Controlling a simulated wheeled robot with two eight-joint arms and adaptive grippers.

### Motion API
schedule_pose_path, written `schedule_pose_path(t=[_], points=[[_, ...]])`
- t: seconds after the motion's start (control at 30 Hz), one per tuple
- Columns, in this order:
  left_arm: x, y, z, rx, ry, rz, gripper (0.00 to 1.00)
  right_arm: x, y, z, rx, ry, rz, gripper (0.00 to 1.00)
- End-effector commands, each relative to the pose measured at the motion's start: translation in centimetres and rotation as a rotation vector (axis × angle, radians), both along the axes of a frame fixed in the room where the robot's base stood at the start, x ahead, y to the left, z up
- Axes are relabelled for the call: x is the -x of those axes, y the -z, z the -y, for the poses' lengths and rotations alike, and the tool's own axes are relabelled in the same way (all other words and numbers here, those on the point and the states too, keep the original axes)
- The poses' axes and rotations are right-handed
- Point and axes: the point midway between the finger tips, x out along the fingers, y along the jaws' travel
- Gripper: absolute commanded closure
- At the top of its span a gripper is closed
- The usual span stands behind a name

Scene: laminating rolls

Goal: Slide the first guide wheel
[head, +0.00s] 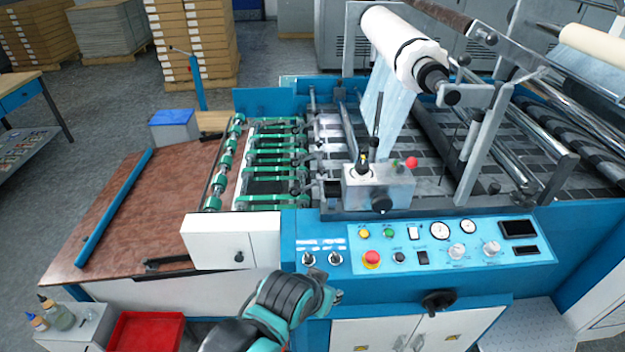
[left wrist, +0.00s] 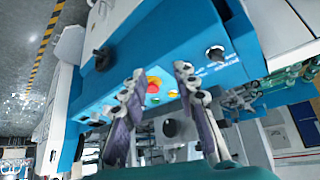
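Several green guide wheels (head: 224,162) sit spaced along a shaft at the left side of the laminating machine. Green belts (head: 275,165) run from them to the right. I cannot tell which wheel is the first one. My left gripper (head: 335,297) is in front of the blue control panel, below the switches and well apart from the wheels. In the left wrist view my left gripper (left wrist: 160,77) has its two fingers spread, with nothing between them. Small green parts (left wrist: 285,78) show at the right of that view. My right gripper is not in view.
The control panel (head: 520,255) has knobs, gauges and a red button (head: 372,259). A white box (head: 232,241) sits in front of the wheels. A brown table (head: 120,205) extends left. A film roll (head: 400,45) stands above the machine. A red bin (head: 146,332) is low at left.

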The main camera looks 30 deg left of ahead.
Motion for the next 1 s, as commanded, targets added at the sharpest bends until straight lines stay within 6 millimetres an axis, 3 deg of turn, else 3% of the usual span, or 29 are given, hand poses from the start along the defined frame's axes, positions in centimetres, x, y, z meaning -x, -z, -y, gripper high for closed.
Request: schedule_pose_path(t=[0.3, 0.4, 0.53, 0.67, 0.8, 1.0], points=[[0.0, 0.0, 0.0, 0.000, 0.000, 0.000, 0.71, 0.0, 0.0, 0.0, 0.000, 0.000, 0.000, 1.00], [-0.2, -0.2, 0.0, -0.001, 0.001, -0.001, 0.53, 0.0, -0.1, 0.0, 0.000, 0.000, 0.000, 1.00], [-2.0, -2.5, -0.5, -0.005, 0.004, -0.014, 0.53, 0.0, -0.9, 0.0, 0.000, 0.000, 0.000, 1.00], [-6.2, -6.5, -1.6, -0.018, 0.018, -0.043, 0.53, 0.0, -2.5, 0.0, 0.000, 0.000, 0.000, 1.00], [-12.2, -10.3, -3.7, -0.030, 0.041, -0.079, 0.53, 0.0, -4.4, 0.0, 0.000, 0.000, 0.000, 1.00], [-21.1, -13.0, -7.6, -0.040, 0.081, -0.128, 0.53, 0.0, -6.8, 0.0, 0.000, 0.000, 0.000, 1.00]])
